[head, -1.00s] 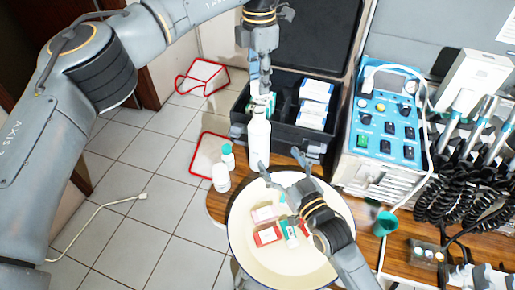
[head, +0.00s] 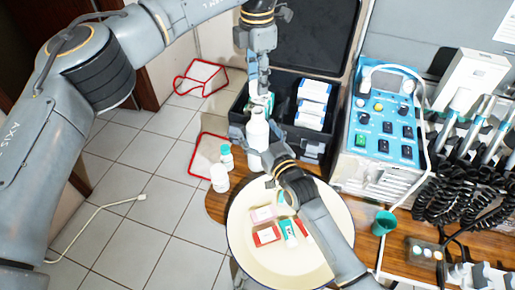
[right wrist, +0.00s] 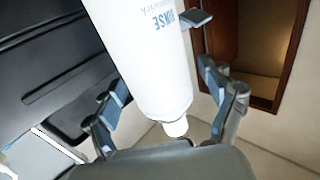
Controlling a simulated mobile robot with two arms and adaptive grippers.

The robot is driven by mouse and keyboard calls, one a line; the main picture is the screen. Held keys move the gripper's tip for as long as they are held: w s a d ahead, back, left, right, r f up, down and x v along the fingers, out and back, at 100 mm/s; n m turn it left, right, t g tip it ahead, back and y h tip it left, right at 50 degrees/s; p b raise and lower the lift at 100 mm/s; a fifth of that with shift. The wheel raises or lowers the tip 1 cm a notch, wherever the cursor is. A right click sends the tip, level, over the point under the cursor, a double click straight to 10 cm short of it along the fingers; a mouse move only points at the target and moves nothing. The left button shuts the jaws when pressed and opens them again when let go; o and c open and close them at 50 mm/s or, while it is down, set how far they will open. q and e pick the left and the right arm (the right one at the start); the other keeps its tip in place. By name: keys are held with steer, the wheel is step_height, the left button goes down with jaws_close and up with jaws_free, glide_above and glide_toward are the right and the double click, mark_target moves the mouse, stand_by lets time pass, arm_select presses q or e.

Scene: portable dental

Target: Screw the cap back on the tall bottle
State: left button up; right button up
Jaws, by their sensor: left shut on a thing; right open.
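The tall white bottle (head: 257,130) stands upright near the table's left edge, behind the round tray (head: 240,255). In the right wrist view the bottle (right wrist: 150,60) appears upside down, with its lettering and narrow white neck (right wrist: 176,127) showing. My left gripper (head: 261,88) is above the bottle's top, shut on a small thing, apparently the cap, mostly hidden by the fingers. Whether it touches the neck is unclear. My right gripper (head: 258,138) is open around the bottle's upper body; its fingers (right wrist: 168,108) lie on either side, apparently clear of it.
Two small bottles (head: 220,178) stand left of the tall one. The tray holds small boxes and a tube (head: 288,233). An open black case (head: 290,130) lies behind, with a blue control unit (head: 385,125) and a green cup (head: 384,222) to the right.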

steer(key=shift+w+a, duration=0.1)
jaws_close()
arm_select(q)
steer(key=shift+f, duration=2.5)
steer(key=shift+f, duration=0.1)
steer(key=shift+f, duration=0.75)
steer(key=shift+f, duration=0.6)
